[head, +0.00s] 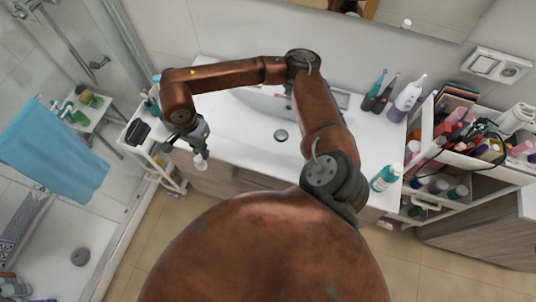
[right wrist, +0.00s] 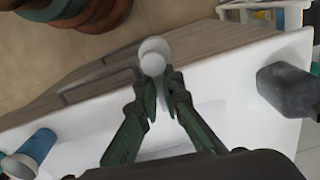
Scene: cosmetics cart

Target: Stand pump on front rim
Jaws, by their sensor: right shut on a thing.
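My right gripper (head: 201,152) is shut on a small white round-ended thing, apparently the pump (head: 201,163). In the right wrist view the pump (right wrist: 153,50) sits between the fingertips (right wrist: 158,88), with its rounded white parts pointing away from the palm. Its full shape is hidden. In the picture it overlaps the front edge of the white washstand top (head: 240,155), near the left end, against the drawer front. I cannot tell whether it touches the rim. My left gripper is out of view.
A teal bottle (head: 385,178) stands at the front right of the washstand. A crowded cosmetics cart (head: 427,130) is at right. The front middle of the top is clear.

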